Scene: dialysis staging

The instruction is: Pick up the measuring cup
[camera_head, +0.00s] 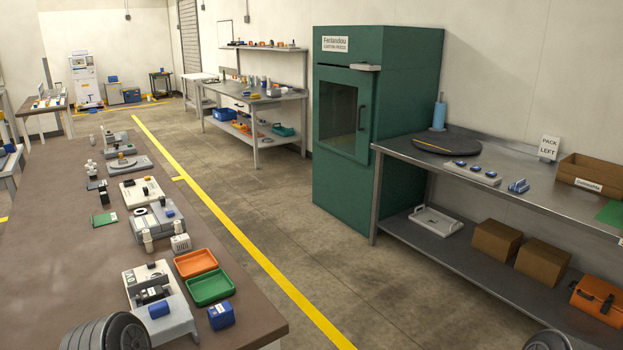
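I cannot make out a measuring cup for certain anywhere in this view. The brown table (60,270) on the left holds several small devices and containers, many too small to tell apart. Small pale bottles or cups, such as a white one (147,240) beside a grey device, stand among them. Neither of my grippers is in view; only dark rounded parts, likely of my arms, show at the bottom left and bottom right edges.
An orange tray (196,263) and a green tray (210,288) lie near the brown table's right edge, with a blue box (221,315) nearby. A green cabinet (400,65) and a grey workbench (545,188) stand right. Floor between is clear.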

